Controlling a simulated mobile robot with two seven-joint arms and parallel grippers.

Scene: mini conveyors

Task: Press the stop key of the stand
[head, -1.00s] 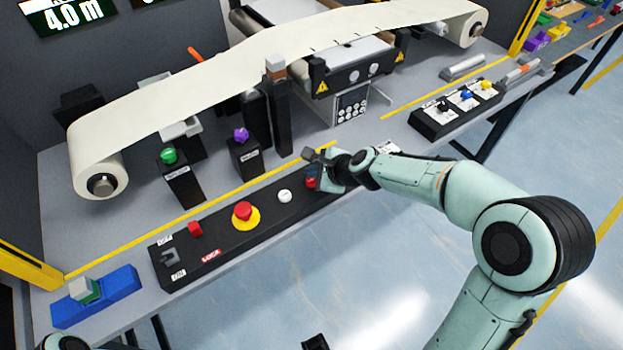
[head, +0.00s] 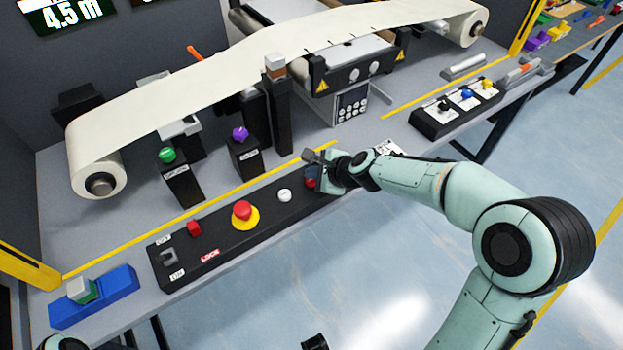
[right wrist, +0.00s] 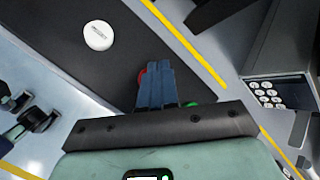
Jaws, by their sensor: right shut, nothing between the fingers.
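The stand is a long black control panel (head: 213,237) along the near edge of the bench. At its right end a red key (head: 311,184) shows beside and below my right gripper (head: 312,173). In the right wrist view, the red key (right wrist: 142,76) peeks out at the left of my right gripper's closed fingers (right wrist: 157,68), mostly covered by them. A green key (right wrist: 191,104) shows at their other side. The right gripper is shut and empty, its fingers pointing down at the panel. Whether they touch the red key I cannot tell. My left gripper is not in view.
The panel also carries a white button (head: 284,195), a red mushroom button (head: 242,210) on a yellow base and a small red key (head: 194,228). Black posts with green (head: 168,155) and purple (head: 240,134) knobs stand behind. A paper web (head: 200,85) runs above.

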